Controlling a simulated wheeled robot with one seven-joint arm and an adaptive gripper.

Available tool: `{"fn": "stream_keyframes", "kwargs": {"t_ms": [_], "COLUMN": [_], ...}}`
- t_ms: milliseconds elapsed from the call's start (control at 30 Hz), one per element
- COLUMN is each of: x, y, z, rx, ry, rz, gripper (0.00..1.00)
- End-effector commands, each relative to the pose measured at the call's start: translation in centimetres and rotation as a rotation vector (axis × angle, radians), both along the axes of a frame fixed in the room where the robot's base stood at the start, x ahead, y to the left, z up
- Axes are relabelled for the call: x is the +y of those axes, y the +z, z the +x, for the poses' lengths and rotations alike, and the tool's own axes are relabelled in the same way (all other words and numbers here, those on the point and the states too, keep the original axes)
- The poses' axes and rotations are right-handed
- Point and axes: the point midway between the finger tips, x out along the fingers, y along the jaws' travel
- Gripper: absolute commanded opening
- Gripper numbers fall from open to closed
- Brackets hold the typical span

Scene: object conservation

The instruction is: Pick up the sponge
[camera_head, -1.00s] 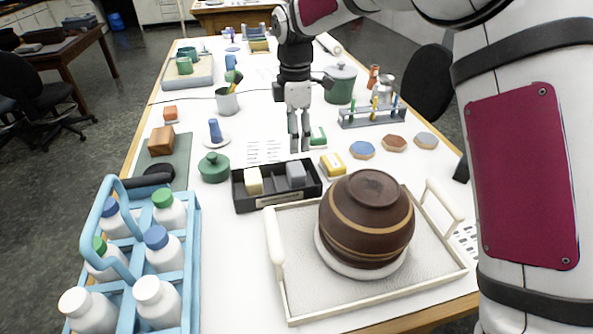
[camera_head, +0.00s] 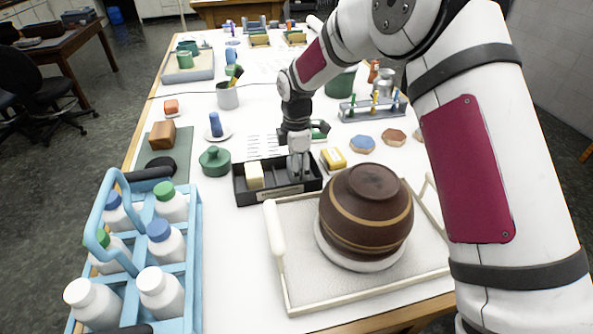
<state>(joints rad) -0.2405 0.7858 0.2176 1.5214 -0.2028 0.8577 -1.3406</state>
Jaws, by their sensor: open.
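A black divided tray (camera_head: 278,194) stands mid-table. A cream block (camera_head: 255,176) sits in its left part. A grey block, clear in the earlier view, sits in the right part and is now mostly hidden by my gripper. My gripper (camera_head: 299,176) points down into that right part, fingers open at the grey block; I cannot tell whether they touch it. A yellow and white block (camera_head: 333,159) lies on the table just right of the tray. Which of these blocks is the sponge is not certain from this view.
A brown bowl (camera_head: 366,215) sits upside down on a white-handled tray (camera_head: 290,295) in front. A blue bottle carrier (camera_head: 192,270) stands front left. A green lidded pot (camera_head: 215,162) is left of the black tray. Hexagonal tiles and a tube rack (camera_head: 372,112) are at right.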

Motion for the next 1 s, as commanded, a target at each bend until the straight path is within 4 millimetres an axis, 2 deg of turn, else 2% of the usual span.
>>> {"fn": "stream_keyframes", "kwargs": {"t_ms": [267, 333, 400, 433, 767, 867, 1000], "x": [0.0, 0.0, 0.0, 0.0, 0.0, 0.0, 0.0], "y": [-0.4, -0.4, -0.4, -0.4, 0.0, 1.2, 3.8], "z": [0.0, 0.0, 0.0, 0.0, 0.1, 0.1, 0.2], "rx": [-0.001, -0.001, -0.001, -0.001, -0.002, -0.005, -0.006], "ry": [0.000, 0.000, 0.000, 0.000, 0.000, -0.001, -0.001], "rz": [0.000, 0.000, 0.000, 0.000, 0.001, 0.001, 0.002], "gripper": [0.57, 0.45, 0.29, 0.26, 0.25, 0.25, 0.25]}}
